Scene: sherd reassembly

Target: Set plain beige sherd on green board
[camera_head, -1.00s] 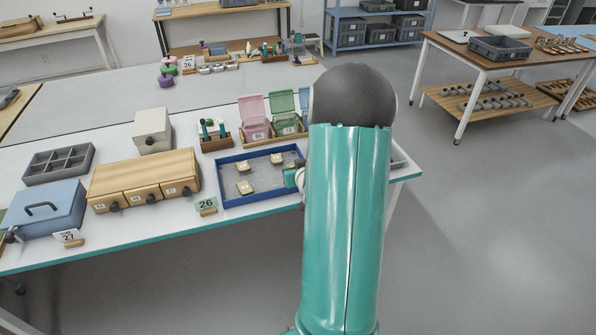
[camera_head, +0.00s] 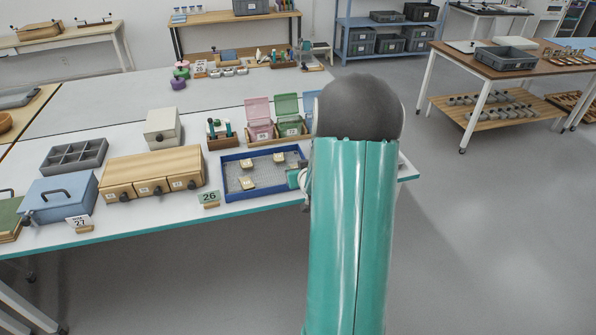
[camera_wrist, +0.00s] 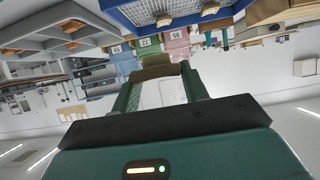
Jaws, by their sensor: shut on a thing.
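My gripper (camera_wrist: 162,88) is shut on a brownish-beige sherd (camera_wrist: 158,70) between its two green fingers in the wrist view. The sherd looks plain, though only its edge shows. In the head view my arm hides most of the gripper; a teal part of it shows at the right end of the blue tray (camera_head: 224,180). Several pale sherds with dark marks lie in that tray, one of them at its front (camera_head: 247,183).
A wooden drawer box (camera_head: 150,172), a blue case (camera_head: 60,198) and a grey divided tray (camera_head: 75,155) stand on the white table. Pink and green lidded bins (camera_head: 291,124) stand behind the blue tray. A card marked 26 (camera_head: 209,197) stands by the front edge.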

